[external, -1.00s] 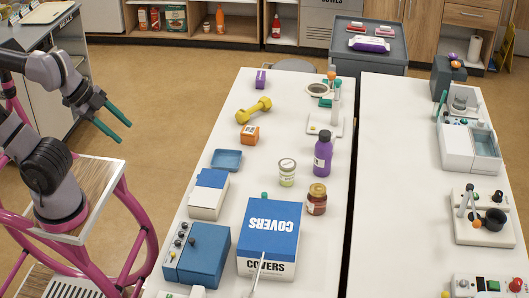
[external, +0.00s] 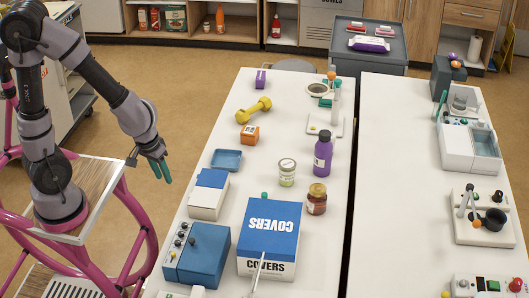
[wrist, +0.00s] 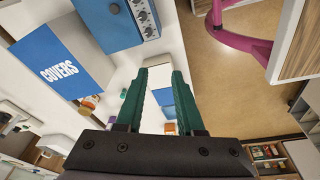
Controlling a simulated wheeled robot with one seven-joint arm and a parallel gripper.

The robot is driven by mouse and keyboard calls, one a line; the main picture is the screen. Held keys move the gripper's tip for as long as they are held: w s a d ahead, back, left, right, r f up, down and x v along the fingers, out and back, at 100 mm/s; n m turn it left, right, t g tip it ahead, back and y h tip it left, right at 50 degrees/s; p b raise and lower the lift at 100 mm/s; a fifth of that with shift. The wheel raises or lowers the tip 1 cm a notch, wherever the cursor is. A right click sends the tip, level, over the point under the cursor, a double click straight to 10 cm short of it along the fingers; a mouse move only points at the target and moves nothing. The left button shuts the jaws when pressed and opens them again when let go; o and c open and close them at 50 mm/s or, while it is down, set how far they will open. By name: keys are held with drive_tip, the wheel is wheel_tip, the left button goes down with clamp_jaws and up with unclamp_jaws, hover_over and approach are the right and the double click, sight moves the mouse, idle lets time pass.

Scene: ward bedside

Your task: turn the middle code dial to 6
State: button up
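A blue box (external: 203,255) with a light panel of several small dark dials (external: 180,241) stands at the near left of the white table. In the wrist view the blue box (wrist: 108,22) is at the top, with a column of dials (wrist: 144,15) on its panel. I cannot read any numbers or tell where the dials point. My gripper (external: 162,174) hangs off the table's left side, pointing down, apart from the box. In the wrist view its green fingers (wrist: 160,73) are spread with nothing held between them.
A COVERS box (external: 270,230) stands right of the blue box, and a white box with a blue top (external: 209,194) stands behind it. Floor is clear between my base and the table.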

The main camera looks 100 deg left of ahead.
sight(181, 232)
drive_tip(key=shift+w+d+f+n+t+h, duration=0.35)
drive_tip(key=shift+w+f+n+h, duration=0.4)
drive_tip(key=shift+f+n, duration=1.95)
drive_tip(key=shift+w+d+f+n+t+h, duration=0.4)
drive_tip(key=shift+f+n+h, duration=1.05)
drive_tip(key=shift+f, duration=2)
drive_tip(key=shift+w+d+f+n+t+h, duration=0.15)
drive_tip(key=shift+w+d+f+n+h, duration=0.45)
drive_tip(key=shift+f+n, duration=2.3)
drive_tip(key=shift+w+a+f+m, duration=0.1)
drive_tip(key=shift+f+m, duration=0.1)
drive_tip(key=shift+m, duration=0.05)
clamp_jaws()
